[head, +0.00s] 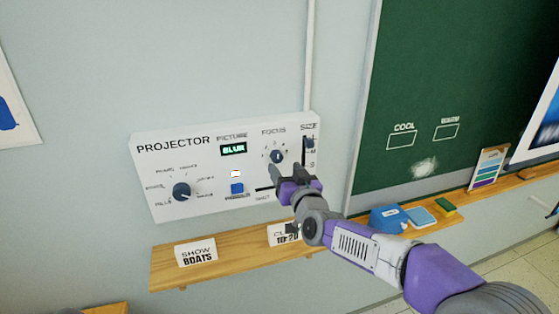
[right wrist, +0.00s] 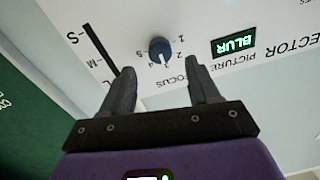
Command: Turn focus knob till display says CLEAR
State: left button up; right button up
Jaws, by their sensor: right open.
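The white projector panel (head: 208,205) is on the wall. Its picture display (head: 233,149) reads BLUR in green, and the display also shows upside down in the right wrist view (right wrist: 234,46). The small dark blue focus knob (head: 277,157) sits under the word FOCUS. In the right wrist view the focus knob (right wrist: 159,49) lies just beyond and between my fingertips, with its pale pointer toward the numbered marks. My right gripper (head: 287,172) is open and empty just below the knob, and its two spread fingers show in the right wrist view (right wrist: 158,75). My left gripper is not in view.
A larger dial (head: 182,191) and a blue button (head: 237,189) are left of the focus knob. The size slider (head: 308,144) is close on its right. A wooden shelf (head: 215,266) with a SHOW BOATS card (head: 196,252) runs below the panel. A green chalkboard (head: 455,80) is at right.

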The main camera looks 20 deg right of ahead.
aim_at(278, 159)
jog(key=shift+w+a+p, duration=0.2)
jog(key=shift+w+p, duration=0.15)
jog(key=shift+w, duration=2.4)
jog(key=shift+c, duration=0.4)
jog(key=shift+f, duration=0.1)
jog(key=c, duration=1)
